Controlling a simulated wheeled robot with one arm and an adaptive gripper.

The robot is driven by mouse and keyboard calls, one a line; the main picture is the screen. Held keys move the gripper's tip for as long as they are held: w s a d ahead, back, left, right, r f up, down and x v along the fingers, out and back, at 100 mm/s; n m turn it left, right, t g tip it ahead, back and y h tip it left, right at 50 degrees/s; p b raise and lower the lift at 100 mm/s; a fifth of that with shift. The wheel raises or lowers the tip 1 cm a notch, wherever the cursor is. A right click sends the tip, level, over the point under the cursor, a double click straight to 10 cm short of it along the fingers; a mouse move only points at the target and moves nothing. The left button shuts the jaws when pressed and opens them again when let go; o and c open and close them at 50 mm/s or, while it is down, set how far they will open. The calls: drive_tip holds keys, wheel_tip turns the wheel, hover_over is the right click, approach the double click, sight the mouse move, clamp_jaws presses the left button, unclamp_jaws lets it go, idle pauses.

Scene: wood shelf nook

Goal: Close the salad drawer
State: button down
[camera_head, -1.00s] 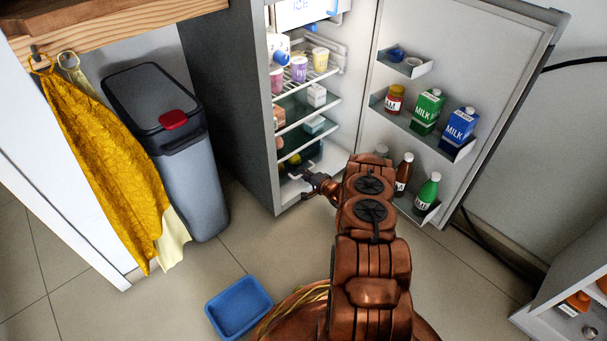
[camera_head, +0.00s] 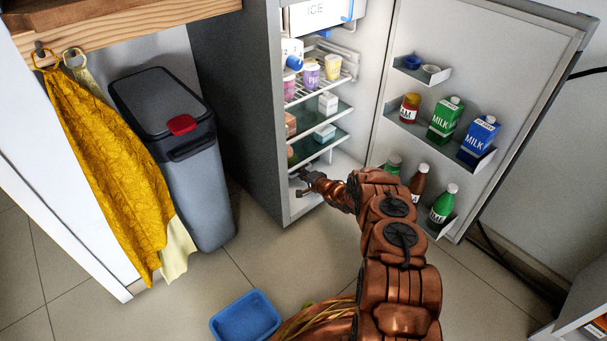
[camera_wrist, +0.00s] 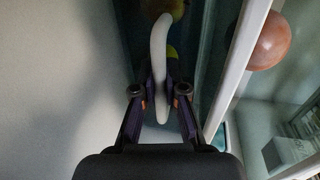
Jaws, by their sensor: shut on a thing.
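The salad drawer (camera_wrist: 203,40) is at the bottom of the open fridge (camera_head: 284,165), under the lowest glass shelf. In the wrist view it looks dark and see-through, with fruit or vegetables (camera_wrist: 172,52) behind its front. Its pale curved handle (camera_wrist: 158,60) runs between my fingers. My gripper (camera_wrist: 160,98) is shut on this handle. In the head view my gripper (camera_head: 303,181) is at the lower front of the fridge. My arm and the shelf hide most of the drawer there, so its exact opening cannot be told.
The fridge door (camera_head: 455,60) stands wide open on the right, with bottles and cartons on its racks. A grey bin (camera_head: 185,160) stands left of the fridge. A blue tub (camera_head: 245,318) lies on the floor. A reddish round thing (camera_wrist: 270,40) shows in the wrist view.

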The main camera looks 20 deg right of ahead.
drive_tip(key=c, duration=1.2)
unclamp_jaws()
drive_tip(key=shift+w, duration=0.1)
drive_tip(key=v, duration=1.1)
drive_tip(key=shift+r, duration=0.1)
drive_tip(key=shift+s, duration=0.5)
